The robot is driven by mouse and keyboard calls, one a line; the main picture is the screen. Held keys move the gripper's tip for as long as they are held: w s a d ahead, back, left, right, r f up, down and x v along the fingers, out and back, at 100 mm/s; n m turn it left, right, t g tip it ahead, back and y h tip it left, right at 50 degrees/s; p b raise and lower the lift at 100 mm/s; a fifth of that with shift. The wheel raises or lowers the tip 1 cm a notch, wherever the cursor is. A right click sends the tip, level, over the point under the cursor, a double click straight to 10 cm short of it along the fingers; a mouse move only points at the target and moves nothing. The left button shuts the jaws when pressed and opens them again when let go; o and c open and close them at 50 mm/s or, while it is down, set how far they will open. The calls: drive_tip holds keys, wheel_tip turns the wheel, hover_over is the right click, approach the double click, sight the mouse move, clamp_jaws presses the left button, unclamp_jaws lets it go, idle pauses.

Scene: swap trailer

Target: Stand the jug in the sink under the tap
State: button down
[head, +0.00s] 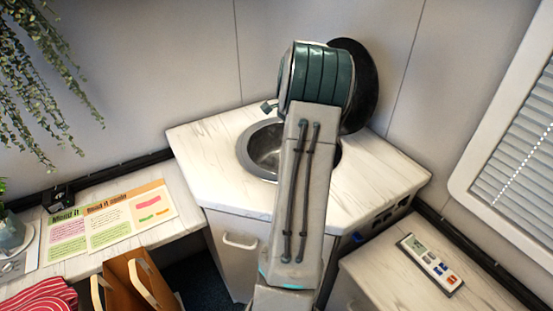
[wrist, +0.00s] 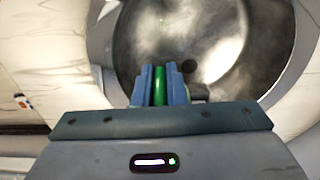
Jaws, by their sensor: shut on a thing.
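The round metal sink (head: 247,157) is set in a pale corner counter in the head view. Its bowl (wrist: 220,40) fills much of the wrist view, with a dark drain spot near my fingertips. My gripper (wrist: 160,70) is over the bowl, with its blue fingers shut on a narrow green piece (wrist: 160,90), which I take for part of the jug. The rest of the jug is hidden. How high it is above the bowl's floor, I cannot tell. A small grey metal piece (head: 268,106) behind the sink may be the tap; my arm hides the area around it.
The counter (head: 375,180) is bare on both sides of the sink. Walls close in behind it. A remote-like device (head: 430,263) lies on the right surface. Printed sheets (head: 110,222) and a hanging plant (head: 45,65) are at left, above a brown wooden object (head: 140,280).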

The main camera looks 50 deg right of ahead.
drive_tip(key=w+a+f+p, duration=0.2)
drive_tip(key=w+a+f, duration=0.1)
drive_tip(key=w+f, duration=0.5)
drive_tip(key=shift+f+p, duration=0.4)
drive_tip(key=shift+f, duration=0.2)
drive_tip(key=shift+w, duration=0.1)
drive_tip(key=shift+f+b, duration=0.4)
drive_tip(key=shift+f, duration=0.05)
drive_tip(key=shift+d+f, duration=0.1)
drive_tip(key=shift+f, duration=0.1)
drive_tip(key=c, duration=1.5)
unclamp_jaws()
